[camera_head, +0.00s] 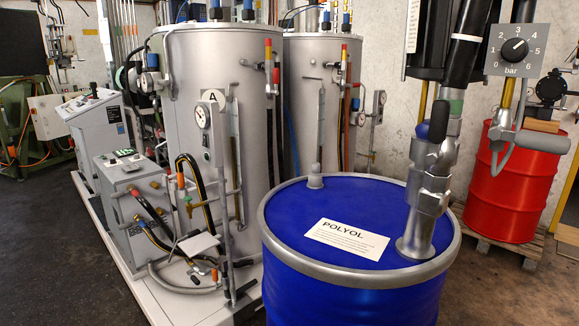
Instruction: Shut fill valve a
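Neither of my grippers shows in the head view. A large grey tank (225,70) with a label "A" (210,96) stands left of centre. Slim valve-like fittings with a red and yellow handle (268,55) sit upright on its right side. Orange-handled fittings (180,178) sit low at its front left, by black hoses. No fitting carries a readable name, so I cannot tell which is fill valve a or whether it is open.
A blue drum labelled "POLYOL" (290,222) stands in front, with a grey pump tube (428,205) upright in its top. A second tank (308,90) stands behind. A red drum (512,195) stands on a pallet at right. The dark floor (60,255) at left is clear.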

